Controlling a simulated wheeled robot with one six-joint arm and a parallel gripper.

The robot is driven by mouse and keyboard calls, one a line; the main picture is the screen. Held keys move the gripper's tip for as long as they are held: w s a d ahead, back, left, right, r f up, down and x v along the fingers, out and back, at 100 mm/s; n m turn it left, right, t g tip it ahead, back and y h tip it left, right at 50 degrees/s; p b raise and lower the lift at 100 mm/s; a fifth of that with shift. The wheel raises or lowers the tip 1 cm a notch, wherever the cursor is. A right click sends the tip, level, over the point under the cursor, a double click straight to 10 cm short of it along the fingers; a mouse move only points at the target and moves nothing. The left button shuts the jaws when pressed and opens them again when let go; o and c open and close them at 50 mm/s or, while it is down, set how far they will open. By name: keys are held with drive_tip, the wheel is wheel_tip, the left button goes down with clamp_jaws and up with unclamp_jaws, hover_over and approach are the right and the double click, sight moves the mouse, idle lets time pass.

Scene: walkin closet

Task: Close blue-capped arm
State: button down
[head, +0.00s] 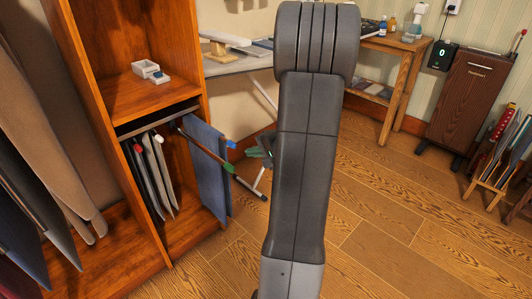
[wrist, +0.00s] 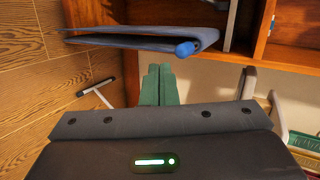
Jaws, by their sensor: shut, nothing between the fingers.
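The blue-capped arm carries blue-grey trousers (head: 208,170) and sticks out of the wooden wardrobe. Its blue cap (head: 231,144) is at the outer end, and the cap also shows in the wrist view (wrist: 184,49). My gripper (head: 262,148) is just right of the cap in the head view, partly hidden behind my arm. In the wrist view its green fingers (wrist: 159,86) are together and empty. They appear close to the cap, with a small gap; whether they touch is hard to tell.
A green-capped arm (head: 228,168) also sticks out, in front of the trousers. An ironing board (head: 230,66) stands behind. Wooden floor (head: 390,230) on the right is clear.

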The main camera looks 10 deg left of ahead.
drive_tip(key=shift+w+a+r, duration=0.1)
drive_tip(key=shift+w+a, duration=0.35)
drive_tip(key=shift+a, duration=0.4)
drive_tip(key=shift+w+a+r, duration=0.1)
drive_tip(key=shift+w+a, duration=0.3)
drive_tip(key=shift+a, duration=0.4)
drive_tip(key=w+a, duration=0.2)
drive_tip(key=a, duration=0.1)
drive_tip(key=shift+w+a+b, duration=0.2)
drive_tip(key=shift+w+b, duration=0.1)
drive_tip(key=shift+b, duration=0.1)
drive_tip(key=shift+d, duration=0.1)
